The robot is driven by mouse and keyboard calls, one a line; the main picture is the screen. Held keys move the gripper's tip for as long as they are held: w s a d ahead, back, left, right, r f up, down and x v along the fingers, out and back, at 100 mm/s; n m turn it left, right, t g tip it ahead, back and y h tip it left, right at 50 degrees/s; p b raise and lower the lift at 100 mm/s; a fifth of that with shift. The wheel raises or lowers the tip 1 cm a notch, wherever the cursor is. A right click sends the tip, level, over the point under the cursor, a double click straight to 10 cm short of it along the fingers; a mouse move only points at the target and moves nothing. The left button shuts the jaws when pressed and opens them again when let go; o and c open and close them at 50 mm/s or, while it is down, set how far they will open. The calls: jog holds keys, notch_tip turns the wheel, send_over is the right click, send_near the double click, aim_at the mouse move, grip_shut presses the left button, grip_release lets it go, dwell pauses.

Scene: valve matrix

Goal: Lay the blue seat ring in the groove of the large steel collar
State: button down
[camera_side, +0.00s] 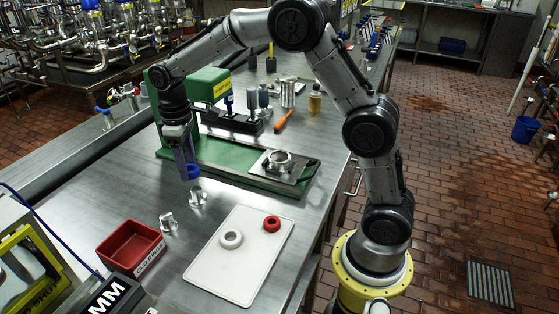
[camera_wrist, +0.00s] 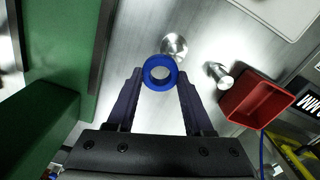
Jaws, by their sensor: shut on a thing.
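My gripper (camera_side: 187,164) is shut on the blue seat ring (camera_side: 192,174) and holds it above the bench. In the wrist view the ring (camera_wrist: 147,72) sits between the fingertips (camera_wrist: 160,74), with its hole facing the camera. A steel collar (camera_side: 198,197) stands on the bench just below and beside the ring. In the wrist view this collar (camera_wrist: 175,44) is partly covered by the ring's edge. A smaller steel fitting (camera_side: 168,222) is nearer the red tray and looks tilted or lying in the wrist view (camera_wrist: 220,76). The groove cannot be made out.
A white board (camera_side: 212,281) carries a white ring (camera_side: 231,239) and a red ring (camera_side: 271,224). A red tray (camera_side: 131,248) is at front left. A green fixture (camera_side: 220,163) with a clamped steel ring (camera_side: 280,160) stands behind. Bare bench lies around the collar.

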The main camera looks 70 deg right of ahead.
aim_at(278, 157)
jog(key=shift+d, duration=0.3)
dwell(0.4)
jog(key=shift+s+f, duration=0.2)
jog(key=shift+s, duration=0.1)
jog(key=s+d+r+m, duration=0.1)
jog(key=s+d+m, duration=0.1)
jog(key=s+d, duration=0.3)
jog(key=s+d+r+m, duration=0.2)
jog(key=s+d, duration=0.3)
jog(key=s+d+r+m, duration=0.1)
jog(key=s+d+r, duration=0.1)
jog(key=s+d, duration=0.3)
jog(key=shift+s+d+r+m, duration=0.15)
jog(key=shift+s+d+m, duration=0.05)
jog(key=shift+d+m, duration=0.2)
jog(key=shift+d, duration=0.1)
jog(key=shift+f, duration=2.4)
jog(key=shift+f, duration=0.55)
